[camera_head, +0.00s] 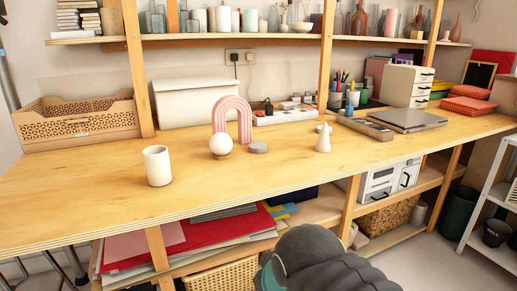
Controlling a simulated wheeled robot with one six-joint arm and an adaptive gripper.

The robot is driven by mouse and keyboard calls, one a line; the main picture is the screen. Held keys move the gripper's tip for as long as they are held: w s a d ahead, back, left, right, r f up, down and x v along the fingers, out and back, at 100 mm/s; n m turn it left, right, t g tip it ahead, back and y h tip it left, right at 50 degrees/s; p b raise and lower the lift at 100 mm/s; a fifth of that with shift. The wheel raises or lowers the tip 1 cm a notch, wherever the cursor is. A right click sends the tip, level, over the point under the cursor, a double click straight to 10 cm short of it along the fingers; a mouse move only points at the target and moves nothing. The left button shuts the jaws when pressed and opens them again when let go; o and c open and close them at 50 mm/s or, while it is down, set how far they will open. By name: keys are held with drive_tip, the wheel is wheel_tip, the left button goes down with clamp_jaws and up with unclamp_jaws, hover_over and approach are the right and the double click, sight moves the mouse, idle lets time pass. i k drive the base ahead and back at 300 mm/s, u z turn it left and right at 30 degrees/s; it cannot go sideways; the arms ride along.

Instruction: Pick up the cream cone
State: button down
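The cream cone (323,140) stands upright on the wooden worktop, right of the middle of the head view and near the front edge. Its body narrows upward to a small knob-like top. A dark grey rounded part of my arm, with a teal ring, shows below the worktop at the bottom of the view. My gripper's fingers do not show, so where they are relative to the cone cannot be seen.
A pink arch (232,116), a pale ball (221,144) and a grey disc (258,147) stand left of the cone. A white cylinder (157,166) is farther left. A grey tray (365,127) lies to the right. The worktop in front of the cone is clear.

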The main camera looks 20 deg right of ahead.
sight(322, 144)
drive_tip(key=z, duration=0.9)
drive_tip(key=k, duration=0.2)
drive_tip(key=z, duration=0.05)
